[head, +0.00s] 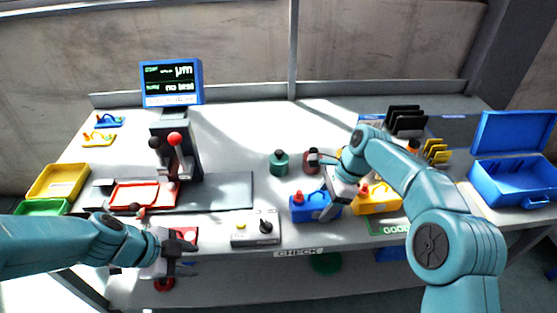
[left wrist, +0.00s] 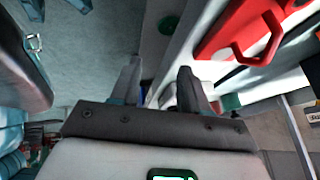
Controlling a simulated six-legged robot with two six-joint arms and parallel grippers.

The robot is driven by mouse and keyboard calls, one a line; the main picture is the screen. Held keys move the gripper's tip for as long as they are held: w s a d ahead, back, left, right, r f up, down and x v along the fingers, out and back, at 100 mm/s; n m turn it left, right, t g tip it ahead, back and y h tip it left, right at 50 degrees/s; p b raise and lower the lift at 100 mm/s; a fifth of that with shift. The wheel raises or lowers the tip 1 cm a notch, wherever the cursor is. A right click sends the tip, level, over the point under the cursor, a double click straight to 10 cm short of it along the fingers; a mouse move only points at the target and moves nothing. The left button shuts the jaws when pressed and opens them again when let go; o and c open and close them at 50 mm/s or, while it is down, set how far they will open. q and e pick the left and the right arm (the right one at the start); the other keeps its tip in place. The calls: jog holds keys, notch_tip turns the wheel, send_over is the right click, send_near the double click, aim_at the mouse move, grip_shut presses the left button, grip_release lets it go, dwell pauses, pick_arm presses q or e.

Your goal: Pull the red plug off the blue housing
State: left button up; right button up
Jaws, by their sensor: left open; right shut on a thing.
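The blue housing (head: 302,214) lies near the front edge of the bench, right of centre in the head view. A small orange-red part, seemingly the red plug (head: 297,200), shows at its left end. My right gripper (head: 328,209) comes from the right over the housing's right end. It is shut on the housing as far as I can tell; its fingers partly hide the contact. My left gripper (head: 184,252) is open and empty at the bench's front edge, well left of the housing. Its two fingers (left wrist: 158,92) stand apart in the left wrist view.
A grey box with a black knob (head: 265,227) stands between my grippers. A yellow housing (head: 379,207) is right of the blue one. Green (head: 279,163) and dark red (head: 311,161) pieces stand behind. A red tray (head: 142,194) lies left; an open blue case (head: 509,184) is far right.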

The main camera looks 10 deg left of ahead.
pick_arm(q)
jog(key=w+d+r+g, duration=0.1)
jog(key=w+d+r, duration=0.55)
jog(key=w, duration=0.25)
jog(key=n+y, duration=0.1)
jog(key=n, duration=0.3)
send_near(299, 191)
jog(key=shift+n, duration=0.3)
jog(key=x, duration=0.8)
jog(key=shift+f, duration=0.35)
grip_shut()
